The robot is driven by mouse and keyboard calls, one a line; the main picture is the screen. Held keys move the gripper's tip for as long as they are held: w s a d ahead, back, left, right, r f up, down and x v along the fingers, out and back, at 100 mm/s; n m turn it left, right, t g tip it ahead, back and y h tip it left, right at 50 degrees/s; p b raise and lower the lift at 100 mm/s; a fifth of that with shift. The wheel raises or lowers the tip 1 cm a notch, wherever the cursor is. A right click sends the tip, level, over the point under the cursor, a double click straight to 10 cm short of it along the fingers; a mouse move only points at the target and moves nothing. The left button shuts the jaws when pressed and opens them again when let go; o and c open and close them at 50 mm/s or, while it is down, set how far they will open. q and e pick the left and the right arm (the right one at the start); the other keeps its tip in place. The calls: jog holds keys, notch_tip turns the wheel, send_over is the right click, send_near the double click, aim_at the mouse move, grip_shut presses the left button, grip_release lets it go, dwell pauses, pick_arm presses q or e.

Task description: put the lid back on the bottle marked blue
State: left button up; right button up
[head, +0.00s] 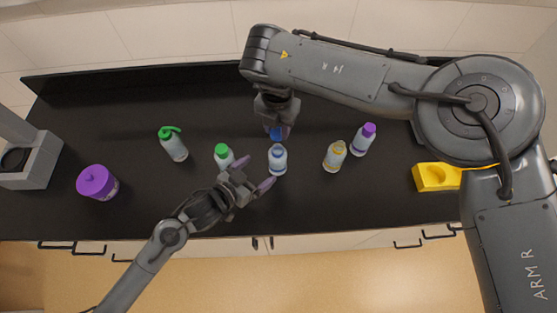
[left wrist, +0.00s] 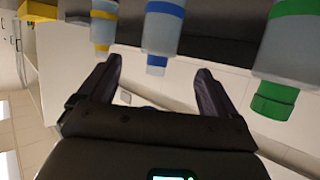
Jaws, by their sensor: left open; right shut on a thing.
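The bottle marked blue (head: 277,161) stands upright on the dark bench, pale with a blue band and no lid on its neck. In the left wrist view, which is upside down, this bottle (left wrist: 162,32) appears beyond and between the finger tips. My right gripper (head: 277,127) is shut on the blue lid (head: 276,134), just behind the bottle in the head view; I cannot tell its exact height above the neck. My left gripper (head: 255,175) is open and empty, its fingers pointing toward the bottle from the lower left, apart from it.
A green-capped bottle (head: 224,154) stands close to the left fingers. A green pump bottle (head: 175,147), a yellow-marked bottle (head: 335,157), a purple-capped bottle (head: 362,141), a purple jar (head: 95,183) and a yellow block (head: 430,178) stand around. The bench between jar and pump bottle is clear.

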pick_arm(q)
jog(key=x, duration=1.2)
jog(key=c, duration=1.5)
pick_arm(e)
send_over(278, 147)
jog(key=shift+f, duration=2.5)
jog(key=shift+f, duration=0.15)
jog(key=shift+f, duration=0.7)
jog(key=shift+f, duration=0.55)
